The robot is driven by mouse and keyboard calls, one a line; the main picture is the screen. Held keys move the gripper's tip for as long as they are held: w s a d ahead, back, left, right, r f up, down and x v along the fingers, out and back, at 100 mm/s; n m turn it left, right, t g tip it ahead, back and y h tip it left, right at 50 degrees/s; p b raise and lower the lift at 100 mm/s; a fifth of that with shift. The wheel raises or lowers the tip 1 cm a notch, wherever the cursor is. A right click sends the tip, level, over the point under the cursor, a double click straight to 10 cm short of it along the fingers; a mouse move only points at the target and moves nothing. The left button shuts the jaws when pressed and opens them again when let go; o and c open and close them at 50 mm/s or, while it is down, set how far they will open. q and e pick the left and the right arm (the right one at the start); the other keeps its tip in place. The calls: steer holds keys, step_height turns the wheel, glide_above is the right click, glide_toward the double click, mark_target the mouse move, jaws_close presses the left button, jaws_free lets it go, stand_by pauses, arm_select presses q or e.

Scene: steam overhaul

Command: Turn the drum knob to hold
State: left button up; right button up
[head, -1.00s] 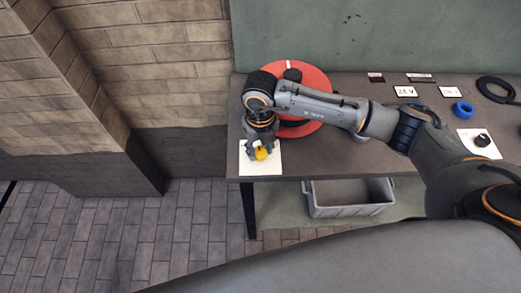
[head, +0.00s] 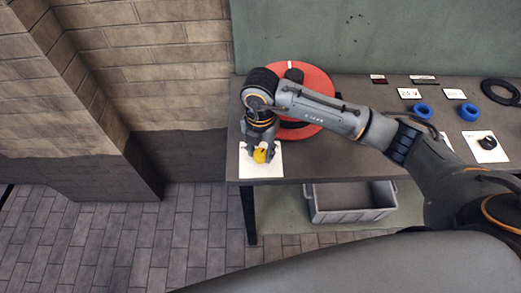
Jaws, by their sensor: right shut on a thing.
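A yellow knob (head: 260,155) sits on a white plate (head: 262,172) at the left front corner of the bench. My right gripper (head: 262,150) points down over the plate and is shut on the yellow knob; its fingers hide part of it. Which way the knob points is hard to tell. Behind it lies a round red drum (head: 318,82) with a black piece (head: 293,75) on top, partly covered by my right arm. My left gripper is not in view.
On the right of the grey bench (head: 360,88) are blue rings (head: 469,111), a black coil (head: 501,92), small label cards (head: 409,93) and a black knob (head: 488,142) on a white card. A grey bin (head: 350,204) stands below. A brick wall (head: 150,80) is left.

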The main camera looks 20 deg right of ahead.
mark_target(260, 153)
steer(key=shift+m, duration=0.6)
steer(key=shift+w, duration=0.1)
steer(key=o, duration=1.2)
step_height(260, 153, up, 12)
steer(key=shift+r, duration=0.1)
